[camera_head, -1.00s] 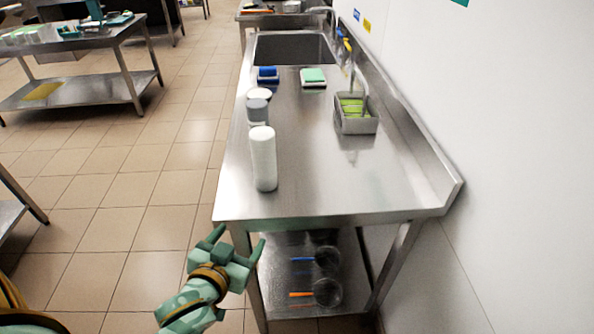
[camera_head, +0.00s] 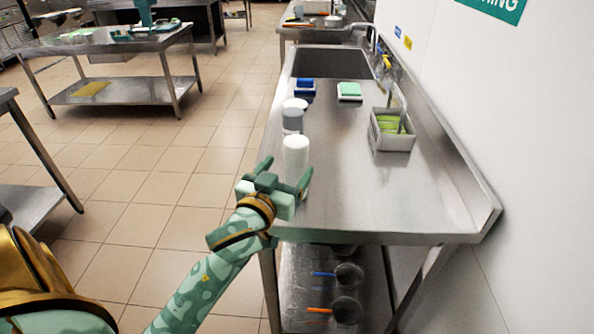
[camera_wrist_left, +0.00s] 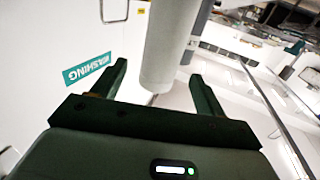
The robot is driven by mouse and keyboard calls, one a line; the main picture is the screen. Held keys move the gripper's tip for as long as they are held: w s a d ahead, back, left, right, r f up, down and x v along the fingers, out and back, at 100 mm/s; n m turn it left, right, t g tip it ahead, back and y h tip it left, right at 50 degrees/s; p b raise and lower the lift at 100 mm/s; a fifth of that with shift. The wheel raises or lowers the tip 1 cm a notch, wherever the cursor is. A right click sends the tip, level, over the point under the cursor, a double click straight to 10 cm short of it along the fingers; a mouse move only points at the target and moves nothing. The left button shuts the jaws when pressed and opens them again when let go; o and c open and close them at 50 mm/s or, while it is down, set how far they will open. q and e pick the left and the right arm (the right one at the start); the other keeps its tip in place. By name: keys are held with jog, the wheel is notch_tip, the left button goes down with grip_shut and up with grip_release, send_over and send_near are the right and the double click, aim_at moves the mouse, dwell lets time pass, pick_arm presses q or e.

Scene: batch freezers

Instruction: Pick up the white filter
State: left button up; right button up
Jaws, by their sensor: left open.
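The white filter (camera_head: 296,156) is a white cylinder standing upright near the front left edge of the steel sink table (camera_head: 400,200). My left gripper (camera_head: 284,172) is open, just in front of the filter in the head view, and hides its lower part. In the left wrist view the pale cylinder (camera_wrist_left: 166,45) shows between and beyond the two open fingers (camera_wrist_left: 160,85). I cannot tell whether a finger touches it. My right gripper is not in view.
A grey-and-white container (camera_head: 292,118) stands close behind the filter. A blue sponge (camera_head: 305,88), a green-and-white sponge (camera_head: 349,91) and a steel caddy (camera_head: 392,137) are farther back. Strainers (camera_head: 348,308) lie on the lower shelf. The table's right middle is clear.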

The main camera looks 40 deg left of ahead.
aim_at(291, 162)
pick_arm(q)
jog(key=b+x, duration=0.1)
jog(key=x, duration=0.4)
jog(key=shift+w, duration=0.35)
jog(key=shift+s+r, duration=0.1)
jog(key=c, duration=1.3)
